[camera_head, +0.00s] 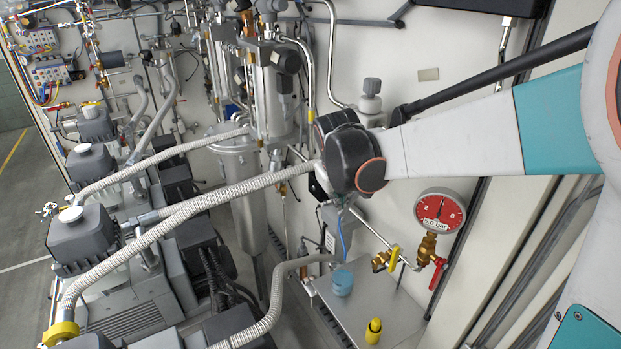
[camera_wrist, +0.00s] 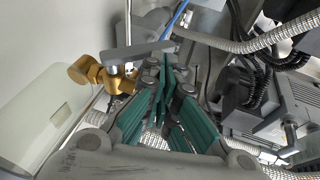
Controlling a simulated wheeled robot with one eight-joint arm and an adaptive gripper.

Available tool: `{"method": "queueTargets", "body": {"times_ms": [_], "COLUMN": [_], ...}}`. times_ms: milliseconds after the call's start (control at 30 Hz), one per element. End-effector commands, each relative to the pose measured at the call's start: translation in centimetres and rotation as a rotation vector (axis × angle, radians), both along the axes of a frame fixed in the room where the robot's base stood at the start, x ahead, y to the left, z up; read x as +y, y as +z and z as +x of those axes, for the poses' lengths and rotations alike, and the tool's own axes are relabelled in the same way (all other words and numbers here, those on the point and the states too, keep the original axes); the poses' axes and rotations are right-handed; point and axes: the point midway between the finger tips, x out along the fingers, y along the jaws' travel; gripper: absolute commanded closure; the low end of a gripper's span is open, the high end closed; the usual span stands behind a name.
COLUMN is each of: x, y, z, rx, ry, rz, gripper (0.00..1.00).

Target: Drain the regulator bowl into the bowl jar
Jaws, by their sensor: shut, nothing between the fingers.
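The jar with a blue lid (camera_head: 343,281), which looks like the bowl jar, stands on a grey shelf (camera_head: 395,310) below my wrist. A thin blue tube runs above it in the head view and also shows at the top of the wrist view. I cannot clearly make out the regulator bowl; a grey body (camera_head: 331,228) just above the jar may belong to it or to my gripper. My gripper (camera_wrist: 163,78), with green finger pads, is shut and empty in the wrist view. A grey bar (camera_wrist: 140,50) lies beyond its fingertips; contact cannot be told.
A brass valve with a yellow handle (camera_head: 393,259) and a red gauge (camera_head: 440,211) sit right of the jar. A yellow bottle (camera_head: 373,331) stands on the shelf. A brass fitting (camera_wrist: 88,72) lies left of my fingers. Ribbed hoses (camera_head: 190,207) and pumps crowd the left.

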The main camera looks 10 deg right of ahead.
Motion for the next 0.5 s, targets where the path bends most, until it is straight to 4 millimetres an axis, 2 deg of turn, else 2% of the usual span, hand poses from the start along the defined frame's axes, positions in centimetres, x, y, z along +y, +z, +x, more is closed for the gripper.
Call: {"method": "queueTargets", "body": {"times_ms": [500], "x": [0.10], "y": [-0.37], "z": [-0.07], "rx": [-0.014], "ry": [0.001], "rz": [-0.041], "gripper": [1.00]}}
